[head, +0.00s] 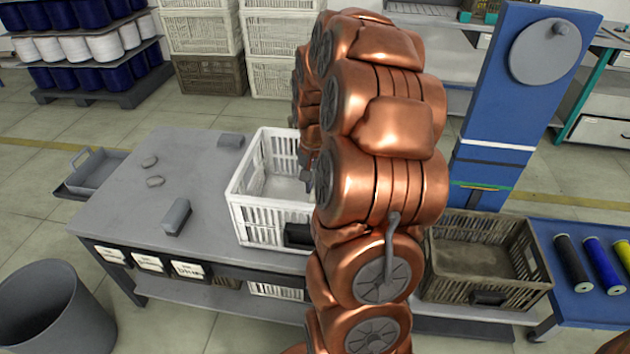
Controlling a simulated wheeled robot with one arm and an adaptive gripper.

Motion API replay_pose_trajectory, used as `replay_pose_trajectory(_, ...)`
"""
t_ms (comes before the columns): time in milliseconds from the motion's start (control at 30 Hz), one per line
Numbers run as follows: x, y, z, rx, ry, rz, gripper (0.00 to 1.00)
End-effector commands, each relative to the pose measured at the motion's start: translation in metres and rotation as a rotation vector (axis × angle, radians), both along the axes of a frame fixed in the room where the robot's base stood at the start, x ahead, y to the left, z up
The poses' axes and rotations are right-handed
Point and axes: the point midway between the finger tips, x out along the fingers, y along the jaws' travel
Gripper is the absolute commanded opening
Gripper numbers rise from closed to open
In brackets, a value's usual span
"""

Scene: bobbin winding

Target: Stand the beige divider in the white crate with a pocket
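The white crate (247,206) stands on the grey table, left of my copper arm. It is slatted, with a dark handle patch on its front; its right part is hidden behind my arm. The visible part of its inside looks light grey and bare. A small grey part of my gripper (306,178) shows at the arm's left edge, over the crate. The rest of it is hidden, so I cannot tell whether it is open or holds anything. I cannot make out the beige divider; the arm may hide it.
The grey table (130,200) holds a grey block (177,216), a smaller block (231,141) and two flat stone-like pieces (152,172). A brown crate (480,262) stands right of my arm. A blue table with coloured rolls (572,263) is at far right. A grey bin (50,310) stands front left.

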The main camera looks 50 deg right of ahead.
Motion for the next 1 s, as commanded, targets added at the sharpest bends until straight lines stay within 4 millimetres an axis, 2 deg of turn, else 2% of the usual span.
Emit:
replay_pose_trajectory(433,0.0001,0.0,-0.0012,0.001,-0.001,0.0,0.0)
replay_pose_trajectory(467,0.0001,0.0,-0.0012,0.001,-0.001,0.0,0.2)
replay_pose_trajectory(700,0.0001,0.0,-0.0013,0.001,-0.001,0.0,0.45)
replay_pose_trajectory(1000,0.0003,-0.0001,-0.001,0.001,-0.001,0.0,0.47)
